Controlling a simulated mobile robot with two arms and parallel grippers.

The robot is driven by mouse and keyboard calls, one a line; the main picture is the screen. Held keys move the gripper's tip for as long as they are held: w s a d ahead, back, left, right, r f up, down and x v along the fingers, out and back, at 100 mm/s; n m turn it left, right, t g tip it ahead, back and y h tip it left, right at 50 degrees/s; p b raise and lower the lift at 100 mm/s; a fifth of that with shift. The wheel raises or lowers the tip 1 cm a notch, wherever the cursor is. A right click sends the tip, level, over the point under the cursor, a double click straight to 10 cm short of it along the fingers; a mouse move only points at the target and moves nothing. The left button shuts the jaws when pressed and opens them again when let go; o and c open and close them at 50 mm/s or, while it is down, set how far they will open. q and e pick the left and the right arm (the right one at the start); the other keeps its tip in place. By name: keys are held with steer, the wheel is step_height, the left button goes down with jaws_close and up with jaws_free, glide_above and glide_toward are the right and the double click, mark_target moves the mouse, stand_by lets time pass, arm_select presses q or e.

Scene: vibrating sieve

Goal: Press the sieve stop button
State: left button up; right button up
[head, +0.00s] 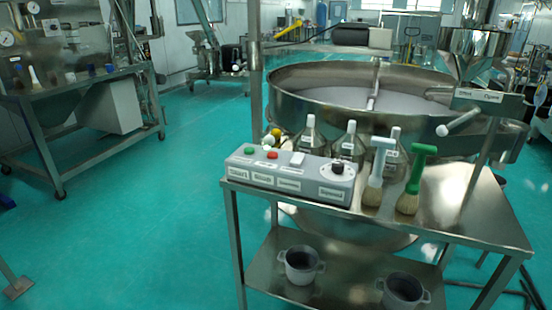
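A grey control box (290,175) sits on the left end of a steel table, in front of a large round steel sieve (350,110). On its top are a green button (249,150) at the left, a red button (272,155) beside it, a white switch (297,159) and a black knob (337,168) at the right. Labels on its front face are too small to read surely. The sieve holds pale material inside its rim. Neither of my grippers shows in the head view.
Two grey pots (301,262) sit on the lower shelf. Open green floor lies left of the table (440,212).

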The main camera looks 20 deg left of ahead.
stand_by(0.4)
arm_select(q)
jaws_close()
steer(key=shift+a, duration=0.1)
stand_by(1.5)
